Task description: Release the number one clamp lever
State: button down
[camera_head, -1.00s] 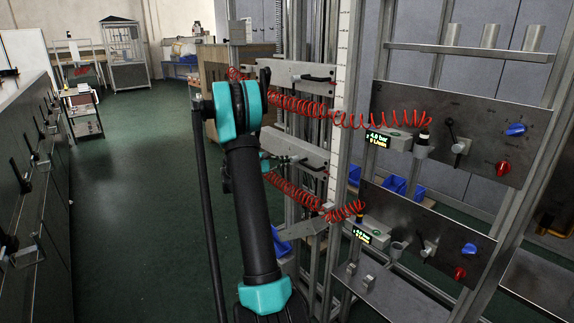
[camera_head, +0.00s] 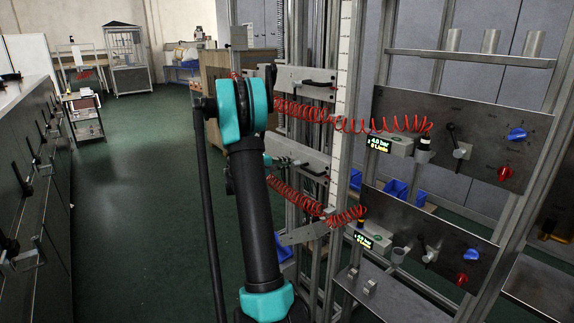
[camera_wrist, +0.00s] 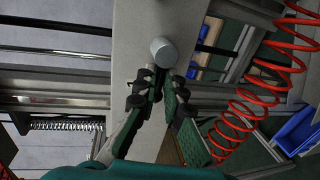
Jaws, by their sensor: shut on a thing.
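In the wrist view, my gripper (camera_wrist: 160,80) has its dark fingers closed together in front of a pale metal plate (camera_wrist: 130,30). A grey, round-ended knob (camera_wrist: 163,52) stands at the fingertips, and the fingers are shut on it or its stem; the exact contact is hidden. It appears to belong to a clamp lever. A black bar (camera_wrist: 214,49) runs right from behind the plate. The upper clamp plate (camera_head: 290,84) carries a black lever (camera_head: 318,83).
Red coiled hoses (camera_head: 380,125) hang between the clamp plates and the control panels (camera_head: 490,135) at right; one shows close by in the wrist view (camera_wrist: 240,105). Upright metal posts (camera_head: 340,150) stand beside my arm. Blue bins (camera_head: 395,188) sit behind. Floor at left is open.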

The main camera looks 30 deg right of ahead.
dwell(0.3)
jog(key=c, duration=1.6)
grip_release()
jog(key=shift+c, duration=0.2)
jog(key=shift+a, duration=0.15)
jog(key=v, duration=1.1)
jog(key=shift+a, duration=0.35)
jog(key=shift+r, duration=0.15)
jog(key=s+a+f+t+y, duration=0.1)
jog(key=s+a+f+y, duration=0.4)
jog(key=s+a, duration=0.5)
jog(key=s+a+f+t+y, duration=0.1)
jog(key=s+a+f+y, duration=0.4)
jog(key=s+a, duration=0.5)
jog(key=s+a+f+y, duration=0.5)
jog(key=s+a, duration=0.5)
jog(key=a, duration=0.1)
jog(key=shift+m+t+y, duration=0.4)
